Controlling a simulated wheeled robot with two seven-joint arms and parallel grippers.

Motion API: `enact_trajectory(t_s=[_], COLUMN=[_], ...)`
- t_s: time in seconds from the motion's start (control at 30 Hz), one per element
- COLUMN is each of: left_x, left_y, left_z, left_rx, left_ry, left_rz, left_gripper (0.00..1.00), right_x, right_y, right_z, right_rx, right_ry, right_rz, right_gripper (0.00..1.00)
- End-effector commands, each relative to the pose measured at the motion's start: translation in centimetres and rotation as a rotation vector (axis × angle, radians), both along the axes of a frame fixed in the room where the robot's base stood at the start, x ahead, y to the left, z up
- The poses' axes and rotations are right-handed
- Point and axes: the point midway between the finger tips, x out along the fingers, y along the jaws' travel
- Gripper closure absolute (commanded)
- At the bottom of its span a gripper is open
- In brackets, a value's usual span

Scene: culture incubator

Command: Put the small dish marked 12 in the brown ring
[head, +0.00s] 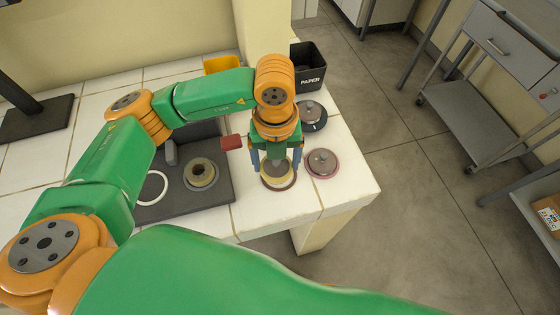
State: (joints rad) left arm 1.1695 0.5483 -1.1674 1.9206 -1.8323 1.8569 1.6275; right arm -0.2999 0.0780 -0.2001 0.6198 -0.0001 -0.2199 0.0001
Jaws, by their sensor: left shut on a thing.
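My left gripper (276,162) points down near the front right of the white tiled table and is shut on a small dish (277,174). The dish is grey in the middle with a pale yellowish rim, and the fingers partly hide it. The brown ring (292,185) shows around and just below the dish. I cannot tell whether the dish rests in it or is slightly above it. No number can be read on the dish. My right gripper is not in view.
Two lidded dishes stand to the right, in a mauve ring (311,173) and a dark ring (319,127). A dark tray (215,197) holds another dish (201,172) and a white ring (140,192). A yellow bin (222,65) and a black paper bin (311,75) stand behind.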

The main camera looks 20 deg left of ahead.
Motion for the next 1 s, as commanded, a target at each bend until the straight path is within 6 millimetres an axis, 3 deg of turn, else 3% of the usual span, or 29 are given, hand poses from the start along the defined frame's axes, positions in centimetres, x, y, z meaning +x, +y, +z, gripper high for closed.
enact_trajectory(t_s=[0.17, 0.33, 0.7, 0.73, 0.77, 1.0], left_x=[1.8, 1.9, 1.9, 1.9, 1.9, 1.9], left_y=[0.3, 0.3, 0.2, 0.2, 0.2, 0.2], left_z=[-2.1, -4.8, -5.9, -5.7, -5.7, -5.5], left_rx=[0.001, 0.001, -0.001, -0.001, -0.001, -0.001], left_ry=[0.001, 0.001, -0.003, -0.003, -0.003, -0.003], left_rz=[0.0, -0.003, -0.003, -0.003, -0.003, -0.003], left_gripper=[0.75, 0.75, 0.75, 0.09, 0.01, 0.0], right_x=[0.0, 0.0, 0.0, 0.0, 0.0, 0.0], right_y=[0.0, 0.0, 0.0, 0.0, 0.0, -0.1], right_z=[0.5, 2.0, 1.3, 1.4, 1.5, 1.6], right_rx=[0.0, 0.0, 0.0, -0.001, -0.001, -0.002], right_ry=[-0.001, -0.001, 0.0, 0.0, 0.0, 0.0], right_rz=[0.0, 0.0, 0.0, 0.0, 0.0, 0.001], right_gripper=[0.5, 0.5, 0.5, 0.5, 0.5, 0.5])
